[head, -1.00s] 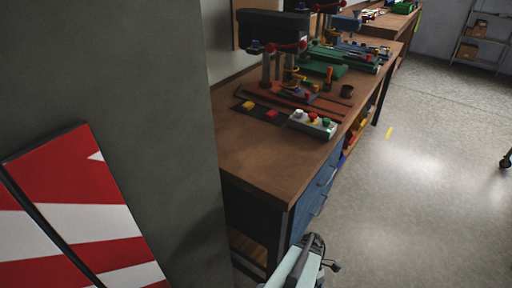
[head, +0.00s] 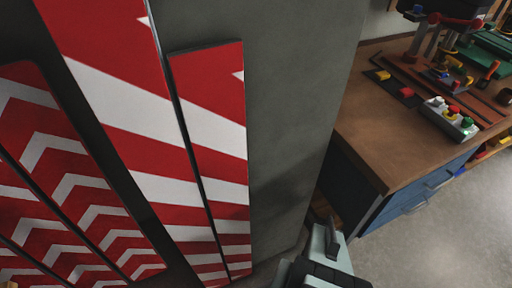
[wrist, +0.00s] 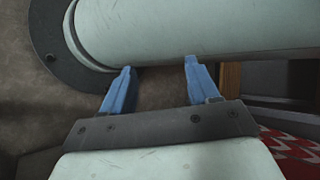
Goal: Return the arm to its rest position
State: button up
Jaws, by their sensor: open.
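My gripper (wrist: 158,82) shows in the wrist view with its two blue fingers apart and nothing between them. A pale rounded link of my own arm lies just beyond the fingertips. In the head view, part of my arm (head: 322,262) shows at the bottom, in front of the grey pillar and left of the workbench; the gripper fingers cannot be made out there.
Red and white striped sign panels (head: 212,120) and chevron panels (head: 75,190) lean at the left by a grey pillar (head: 300,100). A wooden workbench (head: 385,130) with blue drawers stands right, bearing a button box (head: 450,118) and tools. Floor at lower right (head: 440,240) is clear.

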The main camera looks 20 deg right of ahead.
jog(key=w+a+f+m+h, duration=0.2)
jog(key=w+a+h, duration=0.2)
jog(key=a, duration=0.2)
jog(key=w+a+f+m+h, duration=0.2)
jog(key=w+a+m+h, duration=0.1)
jog(key=a, duration=0.4)
jog(key=shift+w+f+t+h, duration=0.3)
jog(key=shift+w+f+h, duration=0.1)
jog(key=shift+w, duration=0.3)
